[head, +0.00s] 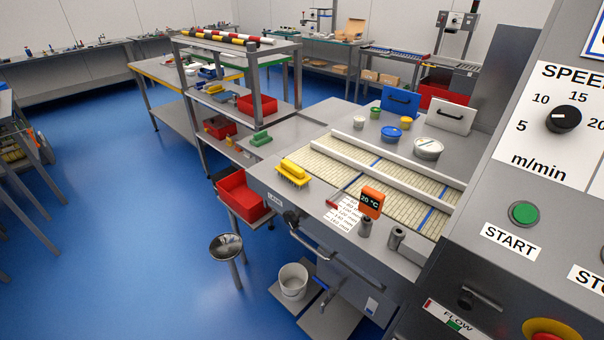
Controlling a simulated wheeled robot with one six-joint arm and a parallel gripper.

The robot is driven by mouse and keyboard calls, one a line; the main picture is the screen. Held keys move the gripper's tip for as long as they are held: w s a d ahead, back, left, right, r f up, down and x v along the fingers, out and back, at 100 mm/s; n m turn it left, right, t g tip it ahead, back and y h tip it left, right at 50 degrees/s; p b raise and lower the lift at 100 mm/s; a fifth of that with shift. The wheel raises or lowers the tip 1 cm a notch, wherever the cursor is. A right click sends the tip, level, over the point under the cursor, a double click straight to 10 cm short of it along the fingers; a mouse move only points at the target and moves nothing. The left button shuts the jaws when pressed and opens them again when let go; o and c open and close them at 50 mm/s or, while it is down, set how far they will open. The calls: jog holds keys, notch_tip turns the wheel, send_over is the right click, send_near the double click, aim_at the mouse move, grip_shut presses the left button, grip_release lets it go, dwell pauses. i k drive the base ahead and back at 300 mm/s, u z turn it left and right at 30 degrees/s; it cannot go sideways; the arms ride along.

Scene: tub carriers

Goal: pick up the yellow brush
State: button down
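The yellow brush (293,173) sits on the grey metal top of the conveyor bench (262,174), near its left edge. Its bristles face down and its yellow back faces up. It lies close to the left end of the beige conveyor belt (352,184); I cannot tell whether it touches the belt. Nothing covers the brush. My gripper is not in view.
A green brush (261,139) lies behind the yellow one. A red bin (243,195) stands left of the bench. An orange temperature display (371,201) stands in front of the belt. A control panel (520,215) fills the right side. Blue floor (130,240) is open at left.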

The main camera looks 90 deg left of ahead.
aim_at(293, 172)
jog(key=u, duration=3.2)
jog(key=k, duration=0.3)
jog(key=u, duration=1.1)
jog(key=i, duration=1.1)
jog(key=z, duration=0.35)
jog(key=i, duration=0.75)
jog(key=z, duration=0.65)
